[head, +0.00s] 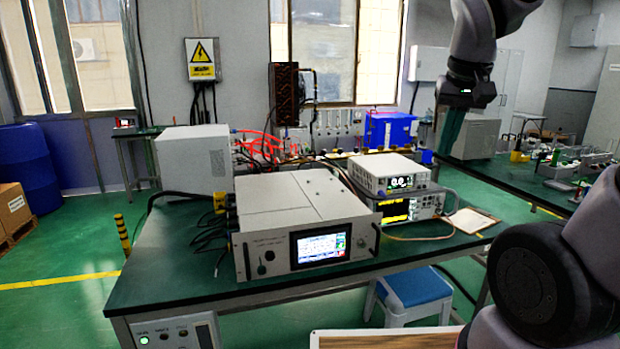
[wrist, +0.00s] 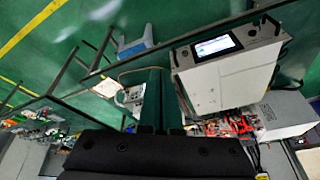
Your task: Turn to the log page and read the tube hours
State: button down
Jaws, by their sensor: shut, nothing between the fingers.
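The microwave generator (head: 298,220) is a white box on the green bench, with a lit screen (head: 321,246) on its front. The screen shows rows too small to read, so I cannot tell which page is up. A round knob (head: 361,243) sits right of the screen and a dark round control left of it. In the wrist view the generator (wrist: 225,75) appears upside down, its screen (wrist: 216,47) lit. My gripper (head: 447,152) is shut and empty, pointing down, raised right of the generator and apart from it. Its teal fingers (wrist: 160,72) show in the wrist view.
Stacked instruments (head: 390,176) with lit displays stand right of the generator, beside a clipboard (head: 468,220). A white box (head: 194,160) and cables are behind it. A blue stool (head: 416,289) stands under the bench (head: 160,285). The space in front of the screen is clear.

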jog(key=s+a+r+m+t+y, duration=0.1)
jog(key=s+r+t+y, duration=0.1)
jog(key=r, duration=0.3)
jog(key=shift+s+r+m+t, duration=0.3)
jog(key=shift+s+t, duration=0.3)
jog(key=shift+s, duration=0.25)
jog(key=c, duration=1.5)
grip_release()
jog(key=shift+c, duration=0.2)
